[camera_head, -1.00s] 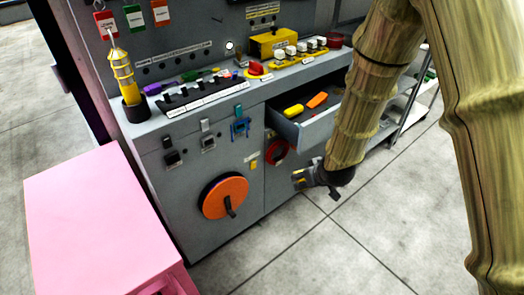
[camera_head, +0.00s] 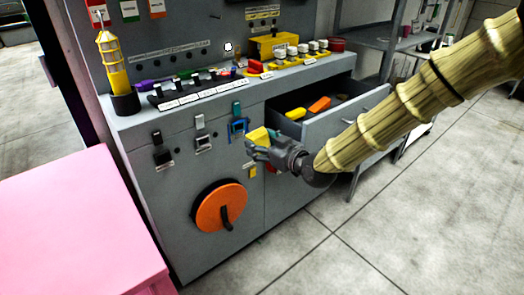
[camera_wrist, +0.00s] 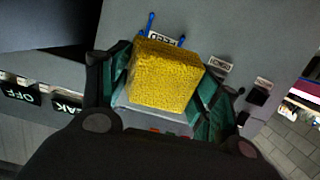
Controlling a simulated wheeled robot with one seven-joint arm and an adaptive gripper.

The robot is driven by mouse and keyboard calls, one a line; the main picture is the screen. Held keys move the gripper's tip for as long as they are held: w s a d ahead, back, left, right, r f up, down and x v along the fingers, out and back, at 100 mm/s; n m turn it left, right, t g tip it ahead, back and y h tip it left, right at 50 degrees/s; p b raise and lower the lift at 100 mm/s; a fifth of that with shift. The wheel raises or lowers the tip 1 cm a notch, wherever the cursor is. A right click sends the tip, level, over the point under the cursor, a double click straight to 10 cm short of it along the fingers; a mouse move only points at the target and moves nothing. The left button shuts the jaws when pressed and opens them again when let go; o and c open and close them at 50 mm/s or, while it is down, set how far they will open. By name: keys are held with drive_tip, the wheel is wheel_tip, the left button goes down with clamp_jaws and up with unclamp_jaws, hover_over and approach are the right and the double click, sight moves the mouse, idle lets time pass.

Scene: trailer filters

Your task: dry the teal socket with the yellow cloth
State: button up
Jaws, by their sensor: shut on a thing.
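My gripper (camera_head: 257,146) is shut on the yellow cloth (camera_head: 257,134), a thick block-like piece. In the wrist view the cloth (camera_wrist: 165,75) sits between the two green-sided fingers. The teal socket (camera_head: 237,110) is on the cabinet's front, with a teal top part and a blue bracket below it. The gripper and cloth are just below and right of it in the head view. I cannot tell whether cloth and socket touch.
An open drawer (camera_head: 345,122) with yellow and orange items juts out to the right of the gripper. Two grey-black sockets (camera_head: 202,141) are left of the teal one. An orange wheel (camera_head: 219,206) is below. A pink box (camera_head: 80,225) stands at front left.

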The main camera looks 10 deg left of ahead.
drive_tip(key=shift+w+a+r, duration=0.1)
drive_tip(key=shift+w+a, duration=0.05)
drive_tip(key=shift+a, duration=0.05)
drive_tip(key=shift+r+b+x, duration=0.15)
drive_tip(key=shift+r+x, duration=0.1)
drive_tip(key=shift+x, duration=0.95)
drive_tip(key=shift+r+b+x, duration=0.2)
drive_tip(key=shift+r+x, duration=0.05)
drive_tip(key=shift+x, duration=0.95)
drive_tip(key=shift+r+b+x, duration=0.15)
drive_tip(key=shift+r+x, duration=0.1)
drive_tip(key=shift+x, duration=0.95)
drive_tip(key=shift+w+a, duration=0.3)
drive_tip(key=shift+a, duration=0.15)
idle(0.8)
drive_tip(key=shift+f+p+v, duration=0.25)
drive_tip(key=shift+f+v, duration=0.05)
drive_tip(key=shift+v, duration=1.15)
drive_tip(key=shift+f+p+v, duration=0.2)
drive_tip(key=shift+f+v, duration=0.15)
drive_tip(key=shift+v, duration=1.15)
drive_tip(key=shift+f+p+v, duration=0.25)
drive_tip(key=shift+f+v, duration=0.05)
drive_tip(key=shift+v, duration=1.15)
drive_tip(key=shift+s+d, duration=0.1)
drive_tip(key=shift+d, duration=0.1)
